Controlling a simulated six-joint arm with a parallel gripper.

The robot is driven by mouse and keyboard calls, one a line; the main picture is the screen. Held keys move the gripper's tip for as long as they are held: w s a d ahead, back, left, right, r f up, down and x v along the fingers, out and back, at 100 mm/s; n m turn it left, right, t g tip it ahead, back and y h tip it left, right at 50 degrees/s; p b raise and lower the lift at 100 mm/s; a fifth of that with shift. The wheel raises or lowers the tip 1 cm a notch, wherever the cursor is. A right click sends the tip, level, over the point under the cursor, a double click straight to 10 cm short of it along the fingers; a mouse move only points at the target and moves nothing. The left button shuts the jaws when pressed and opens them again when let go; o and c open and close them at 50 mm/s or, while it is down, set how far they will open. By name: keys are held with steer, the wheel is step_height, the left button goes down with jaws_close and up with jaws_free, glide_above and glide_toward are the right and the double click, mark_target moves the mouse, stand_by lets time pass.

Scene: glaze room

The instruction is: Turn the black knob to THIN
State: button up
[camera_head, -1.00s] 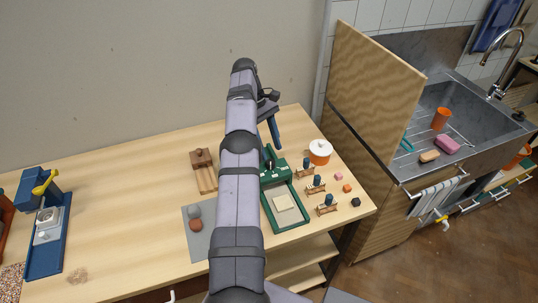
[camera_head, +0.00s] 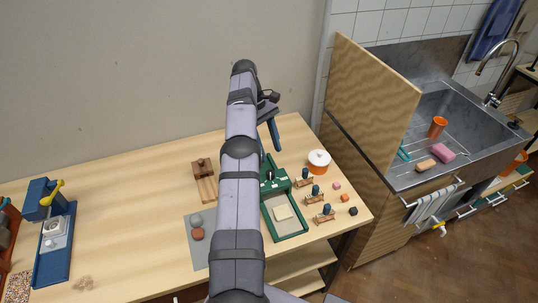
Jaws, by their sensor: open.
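A green machine (camera_head: 273,180) with a green-rimmed tray (camera_head: 304,232) stands on the wooden table, partly behind my arm. A small dark part (camera_head: 270,174) with a pale mark shows on its upper body; it looks like the black knob, but its setting and any THIN label are too small to read. A pale square slab (camera_head: 283,213) lies in the tray.
A white lidded pot with an orange base (camera_head: 318,162), several small wooden stands with blue tops (camera_head: 314,193) and small cubes (camera_head: 345,198) lie right of the machine. A wooden block tool (camera_head: 204,181) and grey mat (camera_head: 199,255) lie left. A tall wooden panel (camera_head: 365,105) stands at right.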

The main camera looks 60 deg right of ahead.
step_height(320, 180, up, 7)
steer(key=w+t+h+b, duration=0.2)
steer(key=h+b, duration=0.1)
steer(key=b, duration=0.6)
steer(key=s+a+r+b, duration=0.2)
steer(key=s+a+b, duration=0.1)
steer(key=a+b, duration=0.2)
step_height(320, 180, down, 10)
steer(key=s+a+m, duration=0.2)
steer(key=a+m, duration=0.1)
steer(key=m, duration=0.5)
steer(key=w+d+m+h, duration=0.1)
steer(key=m, duration=0.2)
steer(key=w+d+f+m+h, duration=0.1)
steer(key=d+m, duration=0.1)
steer(key=m, duration=0.1)
steer(key=w+d+f+m+h, duration=0.1)
steer(key=m, duration=0.3)
steer(key=shift+w+d+t+b, duration=0.2)
steer(key=shift+w+t+b, duration=0.05)
steer(key=shift+t+b, duration=0.15)
steer(key=shift+f, duration=0.1)
